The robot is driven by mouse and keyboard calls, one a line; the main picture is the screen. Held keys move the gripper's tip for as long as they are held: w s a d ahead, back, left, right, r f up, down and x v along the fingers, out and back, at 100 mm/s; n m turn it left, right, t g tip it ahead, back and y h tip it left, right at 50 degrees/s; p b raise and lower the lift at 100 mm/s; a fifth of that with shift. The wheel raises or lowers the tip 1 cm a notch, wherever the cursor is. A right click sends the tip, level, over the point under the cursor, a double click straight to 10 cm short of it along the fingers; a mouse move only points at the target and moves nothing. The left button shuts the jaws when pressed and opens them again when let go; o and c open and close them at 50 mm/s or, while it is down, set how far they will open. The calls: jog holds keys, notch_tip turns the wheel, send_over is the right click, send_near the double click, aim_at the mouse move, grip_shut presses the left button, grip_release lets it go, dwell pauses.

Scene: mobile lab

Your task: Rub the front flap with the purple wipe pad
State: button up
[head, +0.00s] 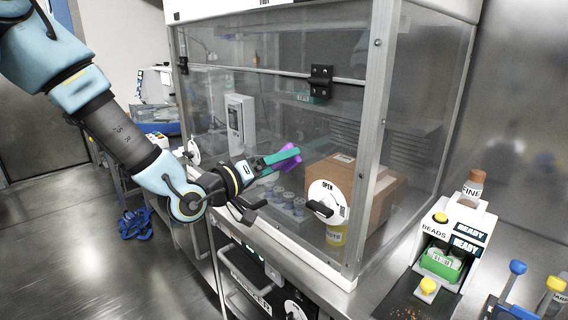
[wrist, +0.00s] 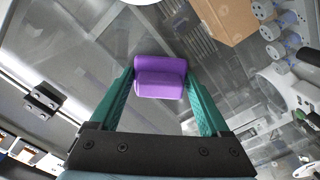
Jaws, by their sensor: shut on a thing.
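My gripper (head: 280,157) has its teal fingers shut on the purple wipe pad (head: 291,160). In the wrist view the pad (wrist: 160,86) sits between the two fingertips, with its face forward. The front flap (head: 280,115) is the large clear panel on the front of the cabinet, with a black fitting (head: 321,83) near its upper part. The pad is in front of the lower part of the flap, close to it. I cannot tell whether it touches. The wrist view looks through the clear panel, with a black fitting (wrist: 42,101) at left.
Behind the clear panel are a cardboard box (head: 370,190), several small containers (head: 285,197) and a white device (head: 240,122). A white dial marked OPEN (head: 327,200) is right of my gripper. A bead dispenser (head: 450,240) stands on the bench at right. Open floor lies at left.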

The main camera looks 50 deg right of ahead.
aim_at(271, 149)
jog(key=shift+w+d+p, duration=0.15)
jog(key=shift+w+p, duration=0.2)
jog(key=shift+w, duration=1.35)
jog(key=shift+w+d+p, duration=0.1)
jog(key=shift+w+p, duration=0.2)
jog(key=shift+w, duration=1.4)
jog(key=a+p, duration=0.1)
jog(key=a, duration=0.5)
jog(key=shift+w, duration=0.15)
jog(key=shift+a+p, duration=0.35)
jog(key=shift+a, duration=1.15)
